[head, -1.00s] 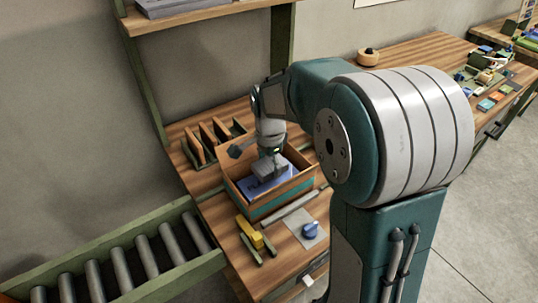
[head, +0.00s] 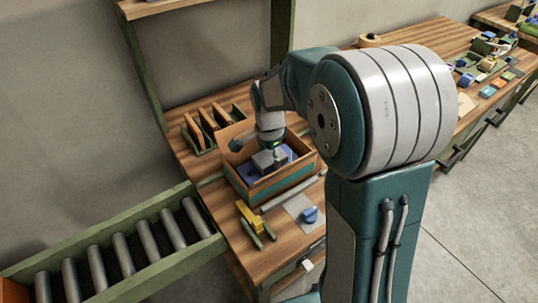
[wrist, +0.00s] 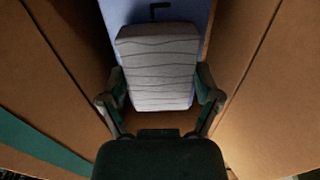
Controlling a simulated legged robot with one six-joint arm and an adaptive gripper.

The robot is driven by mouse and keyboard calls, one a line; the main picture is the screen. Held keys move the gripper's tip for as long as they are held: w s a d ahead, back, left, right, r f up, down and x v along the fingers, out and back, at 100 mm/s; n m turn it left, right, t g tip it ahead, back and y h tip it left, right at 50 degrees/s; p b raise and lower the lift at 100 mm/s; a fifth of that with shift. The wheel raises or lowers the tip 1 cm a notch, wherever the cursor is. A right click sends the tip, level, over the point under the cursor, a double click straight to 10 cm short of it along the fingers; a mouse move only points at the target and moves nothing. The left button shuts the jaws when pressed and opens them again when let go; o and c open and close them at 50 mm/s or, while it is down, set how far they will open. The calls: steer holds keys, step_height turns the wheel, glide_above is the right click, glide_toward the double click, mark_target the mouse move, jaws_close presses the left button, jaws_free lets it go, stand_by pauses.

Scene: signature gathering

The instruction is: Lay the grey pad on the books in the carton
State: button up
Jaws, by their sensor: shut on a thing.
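The carton (head: 273,188) is an open brown box with a teal band, standing on the wooden bench. Blue book covers (head: 287,152) show inside it, and a blue surface (wrist: 183,12) shows beyond the pad in the wrist view. The grey pad (wrist: 158,65), with wavy dark lines, is between the fingers of my gripper (wrist: 160,92), one finger on each side. In the head view the pad (head: 264,160) is inside the carton's walls. I cannot tell whether it touches the books. My arm hides part of the carton's far side.
A rack of upright brown boards (head: 207,125) stands behind the carton. A yellow tool (head: 247,213) and a blue object (head: 309,215) lie in front. A roller conveyor (head: 120,248) is at the left. The carton walls (wrist: 270,95) rise close on both sides of my gripper.

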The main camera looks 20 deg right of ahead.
steer(key=shift+f, duration=0.45)
steer(key=o, duration=0.7)
step_height(320, 180, up, 17)
steer(key=shift+r, duration=0.1)
stand_by(1.2)
steer(key=s+n+t, duration=0.2)
steer(key=s+n, duration=0.2)
steer(key=s, duration=0.3)
steer(key=s+f+n+t, duration=0.1)
steer(key=s+n, duration=0.4)
steer(key=s, duration=0.2)
steer(key=s+f+n+t, duration=0.1)
steer(key=s+n+t, duration=0.1)
steer(key=s+n, duration=0.3)
steer(key=shift+s+t, duration=0.3)
steer(key=shift+s, duration=0.65)
